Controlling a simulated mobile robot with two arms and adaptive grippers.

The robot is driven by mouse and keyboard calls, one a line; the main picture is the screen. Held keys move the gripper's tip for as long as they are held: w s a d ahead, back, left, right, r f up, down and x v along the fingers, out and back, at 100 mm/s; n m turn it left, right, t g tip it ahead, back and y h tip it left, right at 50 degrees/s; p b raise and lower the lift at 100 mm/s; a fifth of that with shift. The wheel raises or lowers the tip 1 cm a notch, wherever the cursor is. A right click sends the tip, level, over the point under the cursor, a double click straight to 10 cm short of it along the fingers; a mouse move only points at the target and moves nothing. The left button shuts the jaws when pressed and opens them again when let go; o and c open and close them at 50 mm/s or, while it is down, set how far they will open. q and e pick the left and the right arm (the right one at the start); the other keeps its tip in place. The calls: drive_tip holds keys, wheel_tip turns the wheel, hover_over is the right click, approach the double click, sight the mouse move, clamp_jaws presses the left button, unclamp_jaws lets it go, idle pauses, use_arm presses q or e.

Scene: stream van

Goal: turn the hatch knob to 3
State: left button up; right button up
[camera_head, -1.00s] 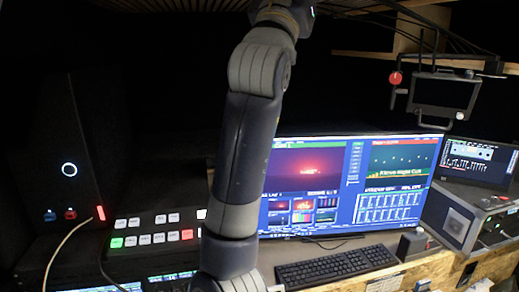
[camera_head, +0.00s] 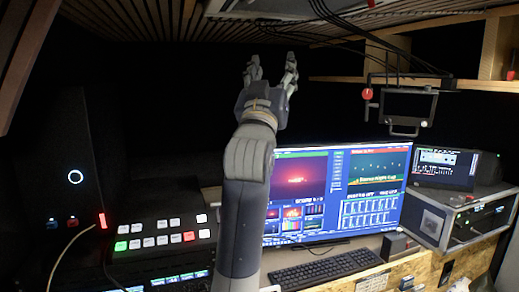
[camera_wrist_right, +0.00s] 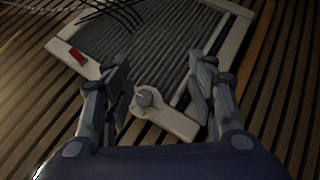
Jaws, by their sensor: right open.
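The hatch knob (camera_wrist_right: 145,97) is a small round grey knob on a pale rounded mount at the near edge of the ceiling hatch (camera_wrist_right: 172,122) in the right wrist view. The number it points to is too small to read. The hatch's pale frame also shows at the top of the head view (camera_head: 262,9). My right gripper (camera_head: 272,64) points up below the hatch, open and empty. In the wrist view its fingers (camera_wrist_right: 160,64) stand on either side of the knob, apart from it. My left gripper is out of view.
The hatch has a ribbed grey panel and a red tab (camera_wrist_right: 78,56). Dark cables (camera_head: 385,48) hang at the right, near a small hanging monitor (camera_head: 408,105). Below stand a wide screen (camera_head: 335,190), a keyboard (camera_head: 325,269) and a button panel (camera_head: 160,239). Wooden ceiling slats surround the hatch.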

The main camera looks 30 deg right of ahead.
drive_tip(key=w+f+n+y, duration=0.1)
drive_tip(key=w+f+y, duration=0.1)
drive_tip(key=f, duration=0.6)
drive_tip(key=w+a+f+n+y, duration=0.1)
drive_tip(key=f+n+y, duration=0.1)
drive_tip(key=f, duration=0.7)
drive_tip(key=shift+w+f+y, duration=0.15)
drive_tip(key=shift+w+y, duration=0.25)
drive_tip(key=shift+y, duration=0.5)
drive_tip(key=shift+a, duration=0.1)
